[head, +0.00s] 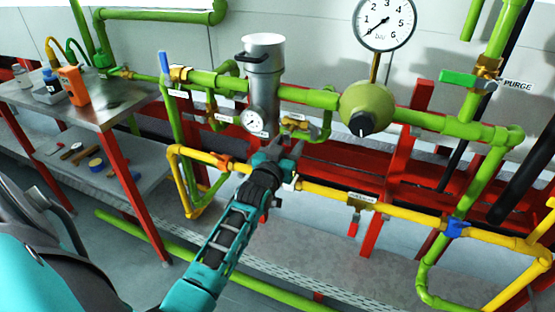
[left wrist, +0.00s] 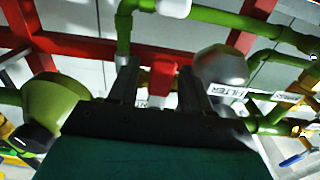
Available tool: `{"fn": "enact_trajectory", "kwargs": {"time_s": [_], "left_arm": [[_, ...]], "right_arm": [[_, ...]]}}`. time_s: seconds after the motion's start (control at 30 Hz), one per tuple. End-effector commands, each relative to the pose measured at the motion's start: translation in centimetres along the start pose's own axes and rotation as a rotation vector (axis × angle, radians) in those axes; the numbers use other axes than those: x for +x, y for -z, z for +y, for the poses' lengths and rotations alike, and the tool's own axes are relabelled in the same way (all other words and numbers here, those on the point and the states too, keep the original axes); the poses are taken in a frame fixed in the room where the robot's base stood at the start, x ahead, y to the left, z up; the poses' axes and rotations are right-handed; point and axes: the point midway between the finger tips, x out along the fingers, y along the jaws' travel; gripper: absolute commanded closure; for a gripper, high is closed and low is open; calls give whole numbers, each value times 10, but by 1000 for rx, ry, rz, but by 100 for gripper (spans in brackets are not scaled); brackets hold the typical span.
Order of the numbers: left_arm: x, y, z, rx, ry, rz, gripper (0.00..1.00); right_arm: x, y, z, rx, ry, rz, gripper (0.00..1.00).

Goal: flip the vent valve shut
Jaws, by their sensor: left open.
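My left gripper (head: 282,158) reaches in from the lower left in the head view, to the pipework below the metal filter. Its fingers are open. In the left wrist view a red lever handle (left wrist: 163,74) shows between the two dark fingers (left wrist: 165,90), with no visible grip on it. A brass valve (head: 295,124) with a small label sits just beyond the gripper in the head view; its lever is hidden there. No readable label says vent, so I cannot be sure this is the vent valve. My right gripper is not in view.
The metal filter (head: 263,75) stands left of the green regulator (head: 367,108) and large gauge (head: 385,22). A yellow pipe (head: 325,190) runs below the gripper. A green-handled purge valve (head: 470,80) is at right. A bench (head: 120,110) with bottles stands at left.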

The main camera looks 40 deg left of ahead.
Motion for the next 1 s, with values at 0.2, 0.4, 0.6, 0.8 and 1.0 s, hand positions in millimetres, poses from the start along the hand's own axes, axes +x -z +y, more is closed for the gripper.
{"fn": "enact_trajectory", "kwargs": {"time_s": [0.2, 0.4, 0.6, 0.8, 1.0], "left_arm": [[-43, 0, 0, 0, 1, -3, 51], [-82, 0, 0, 0, 1, -2, 51], [-108, 0, 0, 1, 1, -1, 51], [-117, 1, 0, 1, 1, 2, 51], [-117, 1, 0, 1, 1, 2, 51]], "right_arm": [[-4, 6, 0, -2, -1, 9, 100], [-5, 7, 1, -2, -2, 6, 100], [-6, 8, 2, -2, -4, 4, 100], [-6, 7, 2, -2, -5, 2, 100], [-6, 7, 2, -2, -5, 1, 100]]}}
